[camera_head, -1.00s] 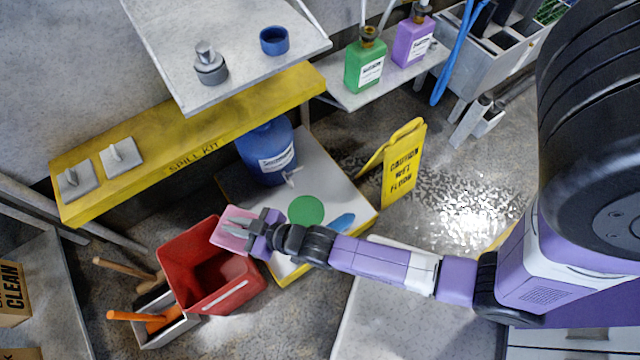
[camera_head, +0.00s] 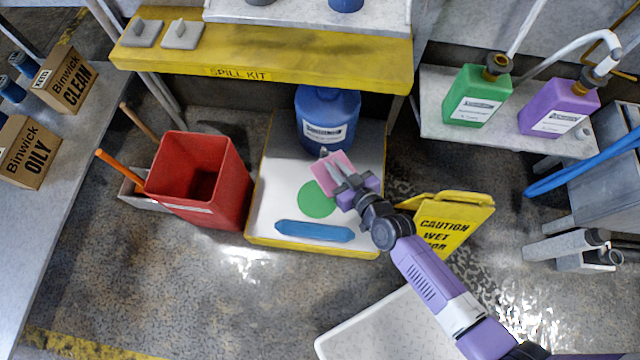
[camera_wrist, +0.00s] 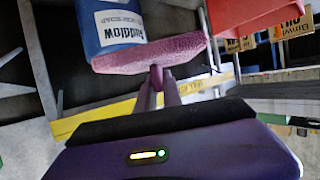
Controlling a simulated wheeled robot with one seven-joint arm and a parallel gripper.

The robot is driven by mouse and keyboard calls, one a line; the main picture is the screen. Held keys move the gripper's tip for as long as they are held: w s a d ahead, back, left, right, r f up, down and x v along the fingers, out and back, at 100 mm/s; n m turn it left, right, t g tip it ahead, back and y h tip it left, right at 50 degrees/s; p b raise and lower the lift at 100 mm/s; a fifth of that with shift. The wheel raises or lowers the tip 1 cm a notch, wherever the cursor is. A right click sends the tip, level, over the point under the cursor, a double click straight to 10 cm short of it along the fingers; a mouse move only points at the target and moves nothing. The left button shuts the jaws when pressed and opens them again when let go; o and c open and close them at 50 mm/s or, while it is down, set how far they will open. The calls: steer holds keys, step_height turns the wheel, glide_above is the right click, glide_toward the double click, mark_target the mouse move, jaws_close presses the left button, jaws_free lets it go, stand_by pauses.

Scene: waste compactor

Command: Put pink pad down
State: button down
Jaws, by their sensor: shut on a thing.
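The pink pad (camera_head: 331,172) is a thin flat square held in my gripper (camera_head: 343,180), whose jaws are shut on it. It is above the white-topped platform (camera_head: 275,165), between the blue drum (camera_head: 328,120) and a green disc (camera_head: 317,199). In the wrist view the pink pad (camera_wrist: 150,52) spans the top middle beyond my fingers (camera_wrist: 157,90). The blue drum (camera_wrist: 112,25) shows behind it. I cannot tell the exact gap between the pad and the platform.
A red bin (camera_head: 235,190) stands left of the platform. A blue sausage-shaped item (camera_head: 313,231) lies on the platform's front. A yellow wet-floor sign (camera_head: 455,222) stands to the right. The yellow spill kit shelf (camera_head: 300,63) overhangs behind.

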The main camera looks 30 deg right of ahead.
steer(key=shift+n+y, duration=0.4)
steer(key=shift+y, duration=0.1)
steer(key=shift+w+f+b, duration=0.2)
steer(key=shift+f+b, duration=0.35)
steer(key=shift+f, duration=0.2)
steer(key=shift+w+f+b, duration=0.15)
steer(key=shift+f+b, duration=0.4)
steer(key=shift+f, duration=0.2)
steer(key=shift+w+f+b, duration=0.2)
steer(key=shift+f+b, duration=0.35)
steer(key=shift+f, duration=0.2)
steer(key=w+f+n+y+b, duration=0.1)
steer(key=w+f+y+b, duration=0.1)
steer(key=f+b, duration=0.7)
steer(key=w+a+f+n+g+y+b, duration=0.1)
steer(key=f+n+b, duration=0.1)
steer(key=f+b, duration=0.7)
steer(key=w+a+f+n+g+y+b, duration=0.1)
steer(key=w+f+n+y+b, duration=0.1)
steer(key=f+b, duration=0.7)
steer(key=shift+w+a+f+y, duration=0.1)
steer(key=shift+w+f+y, duration=0.05)
steer(key=shift+f, duration=0.5)
steer(key=shift+w+f+y, duration=0.15)
steer(key=shift+f, duration=0.5)
steer(key=shift+r, duration=0.1)
steer(key=c, duration=1.5)
jaws_free()
